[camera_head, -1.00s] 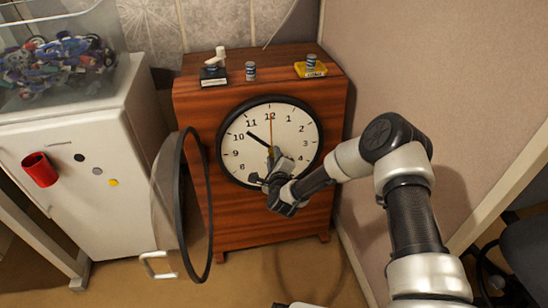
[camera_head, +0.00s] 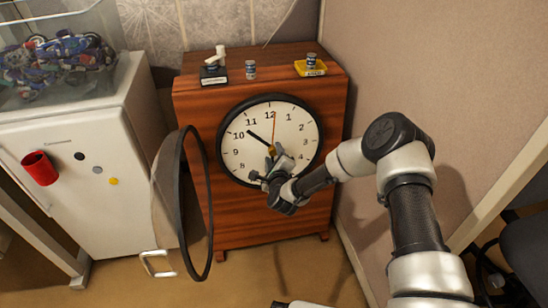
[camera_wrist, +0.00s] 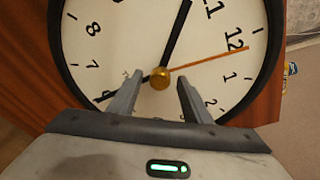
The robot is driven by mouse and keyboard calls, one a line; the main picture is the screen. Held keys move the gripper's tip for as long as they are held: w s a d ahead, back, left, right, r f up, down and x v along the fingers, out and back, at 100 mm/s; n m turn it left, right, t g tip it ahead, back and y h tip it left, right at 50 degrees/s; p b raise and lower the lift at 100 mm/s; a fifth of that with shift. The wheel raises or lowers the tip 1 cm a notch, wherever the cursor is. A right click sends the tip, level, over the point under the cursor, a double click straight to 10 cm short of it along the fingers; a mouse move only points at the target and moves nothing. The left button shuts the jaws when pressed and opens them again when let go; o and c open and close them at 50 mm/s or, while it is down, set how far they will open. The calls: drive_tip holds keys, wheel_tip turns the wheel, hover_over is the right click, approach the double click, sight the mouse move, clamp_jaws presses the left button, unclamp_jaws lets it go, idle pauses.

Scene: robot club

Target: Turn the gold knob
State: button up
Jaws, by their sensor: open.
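The gold knob (camera_wrist: 160,78) is a small round brass piece at the centre of the white clock face (camera_wrist: 110,40), where the hands meet. In the head view the knob (camera_head: 271,151) shows just beyond my fingertips. My gripper (camera_wrist: 160,92) is open, with one finger on each side of the knob. A gap shows between the knob and each finger, and the jaws hold nothing. In the head view my gripper (camera_head: 274,159) covers the lower middle of the dial. Depth between fingertips and knob is hard to tell.
The clock's round glass cover (camera_head: 182,205) with a black rim is swung open at the left. The wooden cabinet (camera_head: 235,228) carries small items on top. A white fridge (camera_head: 85,215) stands left, and a beige partition (camera_head: 420,65) stands close on the right.

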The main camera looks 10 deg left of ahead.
drive_tip(key=p+v, duration=0.4)
drive_tip(key=v, duration=1.3)
drive_tip(key=shift+s, duration=0.2)
drive_tip(key=w+d+r+n+g, duration=0.4)
drive_tip(key=r+n, duration=0.6)
drive_tip(key=n, duration=0.1)
drive_tip(key=s+d+r+n+g+h, duration=0.1)
drive_tip(key=s+d+r+n+h, duration=0.3)
drive_tip(key=d+r, duration=0.65)
drive_tip(key=s+d+r+n+g, duration=0.1)
drive_tip(key=s+d+r+n, duration=0.1)
drive_tip(key=s+d+r, duration=0.35)
drive_tip(key=s+d+r+n+g+h, duration=0.1)
drive_tip(key=s+d+r+n, duration=0.15)
drive_tip(key=s, duration=0.65)
drive_tip(key=s+d+r+n+g, duration=0.1)
drive_tip(key=s+d+r, duration=0.35)
drive_tip(key=s, duration=0.35)
wheel_tip(320, 180, up, 25)
drive_tip(key=p, duration=2.4)
drive_tip(key=shift+s+a+f+g, duration=0.15)
drive_tip(key=shift+a+f+g, duration=0.05)
drive_tip(key=shift+a+g, duration=0.1)
